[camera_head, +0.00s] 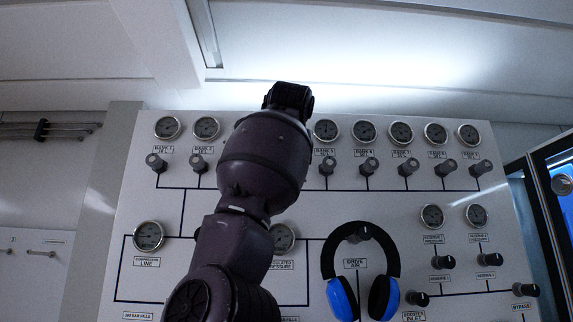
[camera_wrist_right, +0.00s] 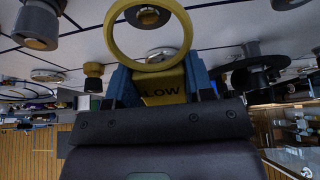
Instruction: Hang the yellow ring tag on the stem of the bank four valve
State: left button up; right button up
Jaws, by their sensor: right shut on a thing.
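The yellow ring tag (camera_wrist_right: 112,38) shows in the right wrist view, its tab marked "LOW". My right gripper (camera_wrist_right: 160,82) is shut on the tab between its blue fingertips, with the ring beyond them. A dark round knob (camera_wrist_right: 148,16) appears inside the ring's opening; I cannot tell whether the ring is around it or only in front. In the head view my arm rises up the middle, and the black end part (camera_head: 289,98) is at the gauge row. It covers part of the valve row where the bank four valve would stand. The tag is hidden there. My left gripper is not visible.
The white panel (camera_head: 385,210) carries gauges and knobs, with a bank valve (camera_head: 327,166) just right of my arm and another (camera_head: 198,162) to its left. Blue and black headphones (camera_head: 390,258) hang at the lower right. A dark-framed cabinet (camera_head: 535,205) stands at the far right.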

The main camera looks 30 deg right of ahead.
pick_arm(q)
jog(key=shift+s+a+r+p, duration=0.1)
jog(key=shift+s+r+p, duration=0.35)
jog(key=shift+p, duration=0.55)
pick_arm(e)
jog(key=shift+w+d+f, duration=0.1)
jog(key=shift+w+d, duration=0.35)
jog(key=shift+w, duration=0.25)
jog(key=shift+w+d+f, duration=0.1)
jog(key=shift+w+d, duration=0.3)
jog(key=shift+w, duration=0.35)
jog(key=shift+w+d+f, duration=0.1)
jog(key=shift+w+d, duration=0.35)
jog(key=shift+w, duration=0.25)
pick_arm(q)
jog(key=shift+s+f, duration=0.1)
pick_arm(e)
jog(key=o, duration=1.1)
pick_arm(q)
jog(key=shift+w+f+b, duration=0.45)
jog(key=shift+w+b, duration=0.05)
jog(key=shift+b, duration=0.7)
pick_arm(e)
jog(key=v, duration=1)
jog(key=shift+s+a+r, duration=0.1)
jog(key=shift+s+a, duration=0.1)
jog(key=shift+s, duration=0.05)
